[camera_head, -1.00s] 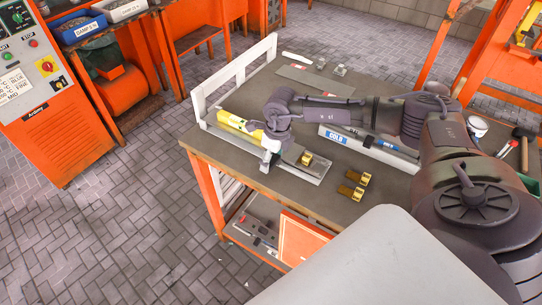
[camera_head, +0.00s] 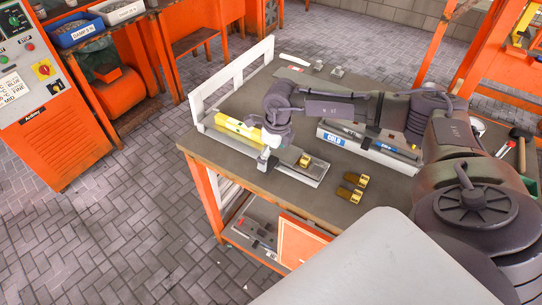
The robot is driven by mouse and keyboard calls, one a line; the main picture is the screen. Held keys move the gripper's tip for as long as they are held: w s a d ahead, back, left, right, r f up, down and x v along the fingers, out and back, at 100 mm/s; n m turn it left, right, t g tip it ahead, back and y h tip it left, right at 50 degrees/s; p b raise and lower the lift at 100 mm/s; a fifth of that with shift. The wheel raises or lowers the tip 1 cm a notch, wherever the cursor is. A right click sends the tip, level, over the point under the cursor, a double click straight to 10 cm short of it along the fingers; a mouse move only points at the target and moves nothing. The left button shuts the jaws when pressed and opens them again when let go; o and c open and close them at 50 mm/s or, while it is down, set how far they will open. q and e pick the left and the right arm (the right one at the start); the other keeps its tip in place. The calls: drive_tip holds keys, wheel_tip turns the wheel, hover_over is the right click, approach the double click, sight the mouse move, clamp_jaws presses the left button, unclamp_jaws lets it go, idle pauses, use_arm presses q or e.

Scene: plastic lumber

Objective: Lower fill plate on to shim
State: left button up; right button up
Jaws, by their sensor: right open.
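A dark block with a brass end (camera_head: 304,161) lies on that bar, just right of the gripper. I cannot tell which piece is the fill plate or the shim; the contact under the fingers is too small to make out. A yellow level-like bar (camera_head: 235,128) lies left of the gripper. My left gripper is not in view.
Two brass-ended pieces (camera_head: 350,187) lie near the table's front edge. A long white piece marked COLD (camera_head: 334,139) lies behind. A white frame (camera_head: 232,83) stands along the left edge. The table (camera_head: 225,163) has bare room at front left. An orange control cabinet (camera_head: 50,135) stands far left.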

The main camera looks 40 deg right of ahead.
wheel_tip(320, 180, up, 8)
drive_tip(key=s, duration=0.1)
drive_tip(key=shift+d+r, duration=0.15)
drive_tip(key=shift+d, duration=0.1)
idle(0.4)
